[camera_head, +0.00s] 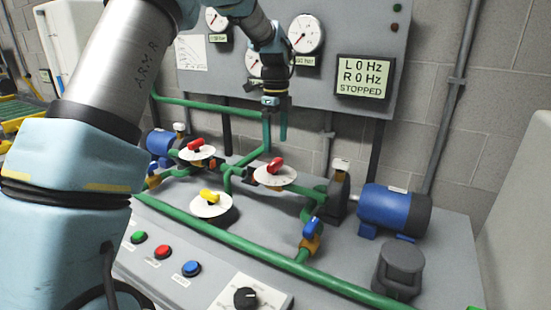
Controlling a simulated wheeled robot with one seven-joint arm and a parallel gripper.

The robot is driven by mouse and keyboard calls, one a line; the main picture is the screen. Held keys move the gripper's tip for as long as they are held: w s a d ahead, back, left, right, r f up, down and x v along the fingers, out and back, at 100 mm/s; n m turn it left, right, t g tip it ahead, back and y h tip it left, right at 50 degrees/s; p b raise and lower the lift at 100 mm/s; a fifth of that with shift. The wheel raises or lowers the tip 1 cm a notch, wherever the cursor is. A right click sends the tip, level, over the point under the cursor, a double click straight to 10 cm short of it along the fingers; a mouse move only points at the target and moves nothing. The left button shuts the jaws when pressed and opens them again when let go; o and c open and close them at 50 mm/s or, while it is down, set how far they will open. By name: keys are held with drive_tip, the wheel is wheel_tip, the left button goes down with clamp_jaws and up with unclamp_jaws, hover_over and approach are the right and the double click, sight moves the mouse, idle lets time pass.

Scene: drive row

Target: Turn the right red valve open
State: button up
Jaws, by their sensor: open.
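The right red valve (276,166) is a red handle on a round white dial plate, set on the green pipework in the middle of the bench. A second red valve (196,145) on a similar plate is to its left. A yellow valve (209,195) sits on a plate nearer the front, between them. My gripper (276,138) hangs down from above with its fingers pointing at the bench. It is open and empty, just above and behind the right red valve in the picture. I see no clear contact with the handle.
Green pipes cross the bench (440,235). Blue motors stand at right (393,209) and left (158,142). A blue-handled valve (312,229) rises near the front. Buttons and a black knob (245,298) line the front panel. A gauge board with a display (364,78) reading STOPPED stands behind.

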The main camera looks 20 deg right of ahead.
sight(275, 162)
wheel_tip(275, 162, down, 7)
drive_tip(key=shift+r+p, duration=0.1)
drive_tip(key=shift+p, duration=0.45)
drive_tip(key=shift+a, duration=0.1)
drive_tip(key=c, duration=1.2)
drive_tip(key=shift+o, duration=0.2)
